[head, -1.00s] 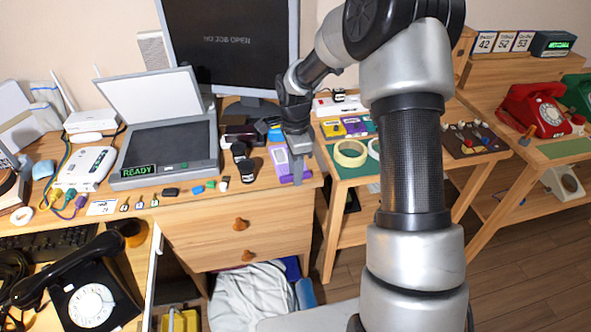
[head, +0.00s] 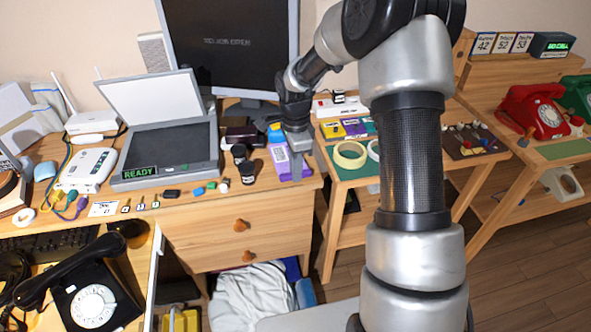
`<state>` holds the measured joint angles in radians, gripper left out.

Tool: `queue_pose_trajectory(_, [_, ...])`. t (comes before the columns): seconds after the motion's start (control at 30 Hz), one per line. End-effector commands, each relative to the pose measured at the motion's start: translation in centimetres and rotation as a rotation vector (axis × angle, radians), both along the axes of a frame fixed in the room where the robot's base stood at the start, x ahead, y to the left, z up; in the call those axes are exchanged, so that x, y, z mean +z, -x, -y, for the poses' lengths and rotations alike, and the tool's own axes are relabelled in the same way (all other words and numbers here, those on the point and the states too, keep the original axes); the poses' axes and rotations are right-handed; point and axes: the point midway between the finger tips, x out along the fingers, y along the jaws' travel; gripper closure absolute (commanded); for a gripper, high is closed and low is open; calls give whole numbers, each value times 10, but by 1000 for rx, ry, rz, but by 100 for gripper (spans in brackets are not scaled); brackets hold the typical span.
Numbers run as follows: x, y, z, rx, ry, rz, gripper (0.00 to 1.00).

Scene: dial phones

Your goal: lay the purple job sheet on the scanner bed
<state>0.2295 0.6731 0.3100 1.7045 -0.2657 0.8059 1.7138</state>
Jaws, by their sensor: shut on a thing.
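The purple job sheet (head: 281,163), purple with a white panel, is on the desk right of the scanner, near the desk's right end. I cannot tell whether the sheet is lifted off the desk. The scanner stands at the left with its lid (head: 150,95) raised. Its dark scanner bed (head: 168,148) is bare, and a green READY display shows on its front.
Two dark jars (head: 246,172) and several small coloured blocks (head: 210,187) lie between scanner and sheet. A monitor (head: 235,50) stands behind. A tape roll (head: 350,154) sits on the table to the right. A white router box (head: 87,170) is left of the scanner.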

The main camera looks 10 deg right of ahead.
Motion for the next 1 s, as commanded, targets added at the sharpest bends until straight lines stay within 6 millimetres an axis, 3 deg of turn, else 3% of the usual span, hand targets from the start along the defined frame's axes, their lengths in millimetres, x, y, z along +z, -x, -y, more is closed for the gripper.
queue_pose_trajectory(0.53, [35,0,0,1,1,1,100])
queue_pose_trajectory(1.0, [36,0,0,0,1,1,100])
